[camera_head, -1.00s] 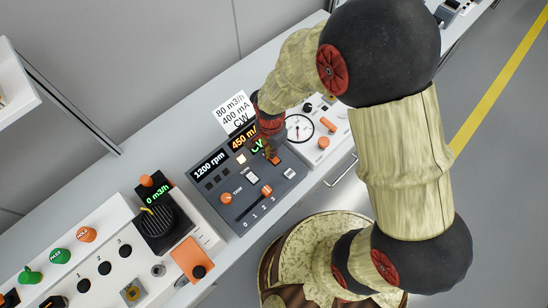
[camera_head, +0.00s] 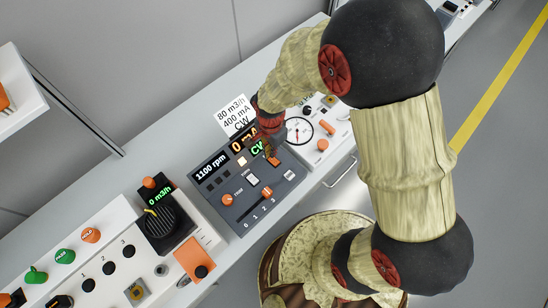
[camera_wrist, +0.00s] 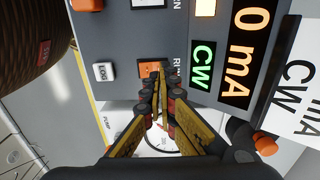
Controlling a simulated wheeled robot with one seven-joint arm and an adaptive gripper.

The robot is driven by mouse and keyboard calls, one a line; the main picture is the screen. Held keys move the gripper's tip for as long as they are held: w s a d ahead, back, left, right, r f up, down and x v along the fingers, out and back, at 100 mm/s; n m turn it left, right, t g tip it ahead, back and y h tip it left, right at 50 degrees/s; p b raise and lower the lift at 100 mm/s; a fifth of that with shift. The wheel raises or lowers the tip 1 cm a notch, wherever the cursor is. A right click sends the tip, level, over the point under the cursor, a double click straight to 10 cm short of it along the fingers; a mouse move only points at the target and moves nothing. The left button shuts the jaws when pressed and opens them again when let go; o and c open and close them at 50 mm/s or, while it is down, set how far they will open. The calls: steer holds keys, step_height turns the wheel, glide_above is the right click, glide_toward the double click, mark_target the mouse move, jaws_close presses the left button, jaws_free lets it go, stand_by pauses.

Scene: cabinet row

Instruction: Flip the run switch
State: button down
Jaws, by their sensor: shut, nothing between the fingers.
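The dark grey control panel (camera_head: 240,208) shows "1100 rpm", "0 mA" and a green "CW" on its displays. The run switch (camera_wrist: 150,68) is an orange rocker beside the partly covered label "RUN" in the wrist view. In the head view the orange switch (camera_head: 274,161) shows just below my gripper (camera_head: 270,152). My gripper also shows in the wrist view (camera_wrist: 161,72), with its fingers together and empty, tips at the lower edge of the switch. The fingers hide part of the switch, and I cannot tell whether they touch it.
The panel also has an orange knob (camera_head: 227,199), an orange-handled slider (camera_head: 267,192) and a "LOCAL" button (camera_wrist: 104,72). A white label card (camera_head: 236,115) reads 80 m3/h, 400 mA, CW. A gauge panel (camera_head: 322,125) lies to the right and a black dial (camera_head: 160,222) to the left.

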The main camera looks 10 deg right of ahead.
steer(key=shift+r+p, duration=1.45)
steer(key=shift+r, duration=0.65)
